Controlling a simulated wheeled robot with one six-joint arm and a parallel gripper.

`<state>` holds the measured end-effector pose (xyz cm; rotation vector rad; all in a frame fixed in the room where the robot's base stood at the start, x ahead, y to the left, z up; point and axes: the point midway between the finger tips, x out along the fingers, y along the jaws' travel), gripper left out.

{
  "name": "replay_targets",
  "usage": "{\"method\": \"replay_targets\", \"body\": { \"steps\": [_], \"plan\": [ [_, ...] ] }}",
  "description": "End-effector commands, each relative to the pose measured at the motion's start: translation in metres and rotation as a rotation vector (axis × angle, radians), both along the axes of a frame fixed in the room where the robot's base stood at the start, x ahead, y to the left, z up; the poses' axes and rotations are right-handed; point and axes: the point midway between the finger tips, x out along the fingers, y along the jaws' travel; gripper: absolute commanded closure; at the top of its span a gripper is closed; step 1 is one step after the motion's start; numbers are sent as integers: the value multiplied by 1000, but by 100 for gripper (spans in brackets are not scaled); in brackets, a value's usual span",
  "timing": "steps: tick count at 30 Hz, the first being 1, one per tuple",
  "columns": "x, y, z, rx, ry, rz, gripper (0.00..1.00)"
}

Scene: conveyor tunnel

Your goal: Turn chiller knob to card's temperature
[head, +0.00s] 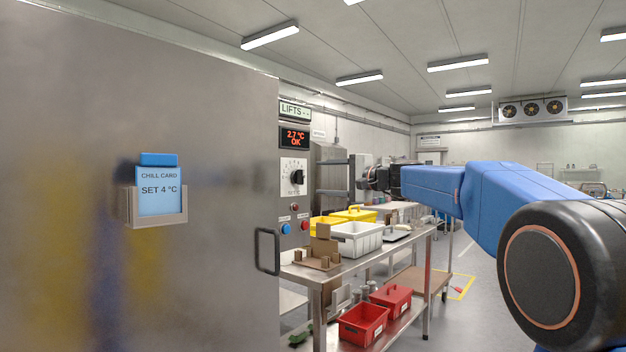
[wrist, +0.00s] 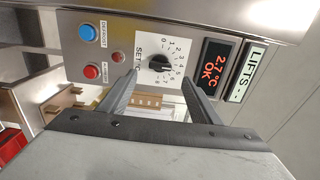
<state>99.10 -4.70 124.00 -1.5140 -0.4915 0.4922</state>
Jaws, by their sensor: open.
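The chill card (head: 158,190) sits in a holder on the steel panel at left and reads SET 4 °C. The black chiller knob (head: 297,177) is on a white numbered dial below a red display (head: 295,137) reading 2.7 °C OK. The wrist view shows the knob (wrist: 159,63) and its dial, turned sideways, with the display (wrist: 215,66) to the right. I cannot tell exactly where the knob points. My gripper (wrist: 160,77) is open and empty. Its fingers frame the knob in the picture, apart from it. In the head view my gripper (head: 366,179) is right of the panel.
A blue button (head: 286,228) and a red button (head: 305,225) are below the dial, and a door handle (head: 267,251) is lower left. A steel table (head: 345,262) with trays and boxes stands below. Red bins (head: 363,325) are on its lower shelf.

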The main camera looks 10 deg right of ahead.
Motion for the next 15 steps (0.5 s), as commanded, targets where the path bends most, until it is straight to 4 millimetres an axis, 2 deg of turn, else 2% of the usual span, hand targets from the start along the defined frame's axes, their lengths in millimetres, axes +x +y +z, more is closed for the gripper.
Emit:
{"method": "replay_targets", "body": {
  "steps": [9, 15],
  "plan": [
    [-50, -37, 0, -1, 0, -3, 42],
    [-68, -50, 0, 0, 0, -2, 42]
  ]
}}
